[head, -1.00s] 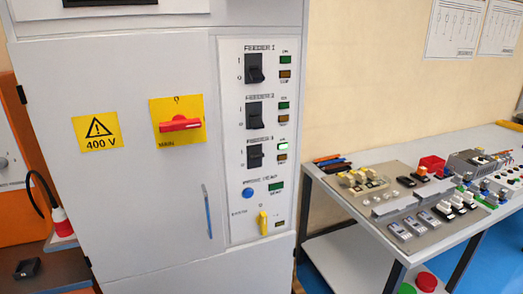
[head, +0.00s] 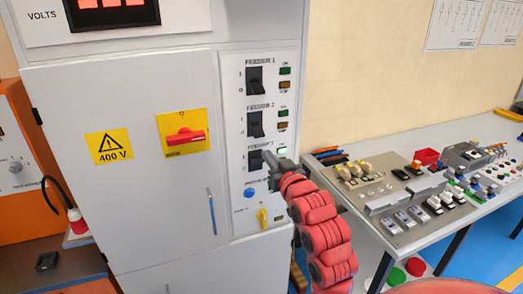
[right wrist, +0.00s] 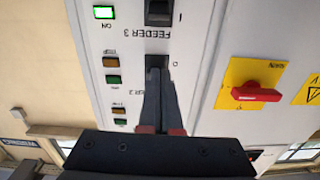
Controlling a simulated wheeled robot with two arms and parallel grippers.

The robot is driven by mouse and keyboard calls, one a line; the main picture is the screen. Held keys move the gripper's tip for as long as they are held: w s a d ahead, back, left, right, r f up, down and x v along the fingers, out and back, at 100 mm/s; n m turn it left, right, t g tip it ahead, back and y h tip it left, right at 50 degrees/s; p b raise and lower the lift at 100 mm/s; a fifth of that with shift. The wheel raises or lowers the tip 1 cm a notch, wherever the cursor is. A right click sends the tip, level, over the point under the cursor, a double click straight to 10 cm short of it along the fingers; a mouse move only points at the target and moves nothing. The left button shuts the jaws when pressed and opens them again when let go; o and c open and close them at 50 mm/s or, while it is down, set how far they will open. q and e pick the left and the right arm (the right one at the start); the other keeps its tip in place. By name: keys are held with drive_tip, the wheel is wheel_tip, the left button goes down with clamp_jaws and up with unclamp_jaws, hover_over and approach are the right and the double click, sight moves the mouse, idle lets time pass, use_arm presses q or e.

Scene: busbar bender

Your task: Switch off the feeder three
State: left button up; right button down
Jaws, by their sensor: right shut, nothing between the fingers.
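The feeder three switch (head: 255,161) is a black rocker, lowest of three on the grey cabinet's white panel. Its green ON lamp (head: 282,151) glows. In the right wrist view, which is upside down, part of the switch (right wrist: 159,12) shows at the top edge with the lit lamp (right wrist: 103,12) and FEEDER 3 label beside it. My right gripper (head: 269,156) is shut and empty, right in front of the panel by this switch. In the wrist view its fingertips (right wrist: 157,75) point toward the switch from below the label and hide feeder two's switch. Contact cannot be told. My left gripper is out of view.
Feeder one (head: 254,81) and feeder two (head: 255,124) switches sit above, their lamps unlit. A red main handle (head: 185,137) is left of them. A blue button (head: 250,193) and yellow selector (head: 262,218) are below. A workbench (head: 321,164) with parts stands right.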

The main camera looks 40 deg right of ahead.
drive_tip(key=shift+s+d+g, duration=0.2)
drive_tip(key=shift+s+g, duration=0.3)
drive_tip(key=shift+w, duration=0.1)
drive_tip(key=p, duration=0.2)
hover_over(260, 159)
drive_tip(key=shift+s+a+f, duration=0.2)
drive_tip(key=shift+a+f, duration=0.05)
drive_tip(key=shift+f, duration=0.05)
drive_tip(key=f+p, duration=0.1)
drive_tip(key=f, duration=0.2)
drive_tip(key=shift+s+a+p, duration=0.1)
drive_tip(key=shift+s+p, duration=0.3)
drive_tip(key=shift+s+f, duration=0.3)
drive_tip(key=shift+f, duration=0.25)
